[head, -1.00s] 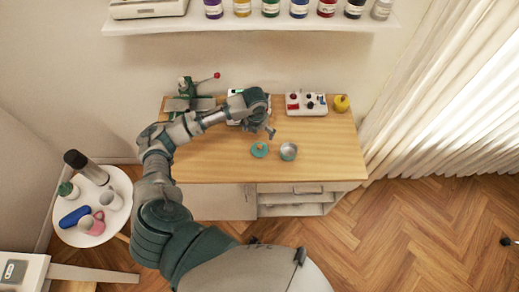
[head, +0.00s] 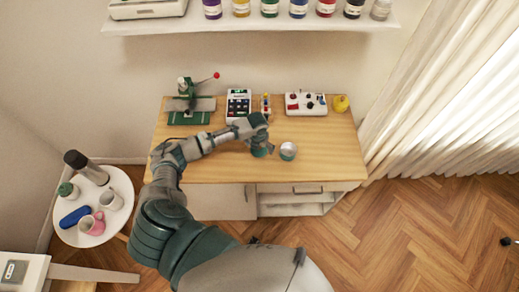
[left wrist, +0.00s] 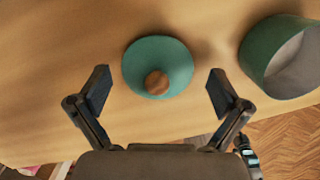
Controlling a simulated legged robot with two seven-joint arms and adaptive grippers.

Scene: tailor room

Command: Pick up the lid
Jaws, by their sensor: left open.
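The lid (left wrist: 150,55) is a round teal disc with a brown wooden knob, lying on the wooden table. In the head view my left gripper is over it and mostly covers it. My left gripper (left wrist: 160,90) is open in the left wrist view, one finger on each side of the lid, with gaps between fingers and lid. Nothing is held. A teal pot with a grey inside (left wrist: 268,60) stands to the right of the lid; it also shows in the head view (head: 288,151).
On the table (head: 330,165) stand a green press-like device (head: 188,105), a keypad box (head: 238,103), a white control box (head: 306,104) and a yellow object (head: 340,104) along the back. A round side table (head: 75,237) holds cups. The table's front right is clear.

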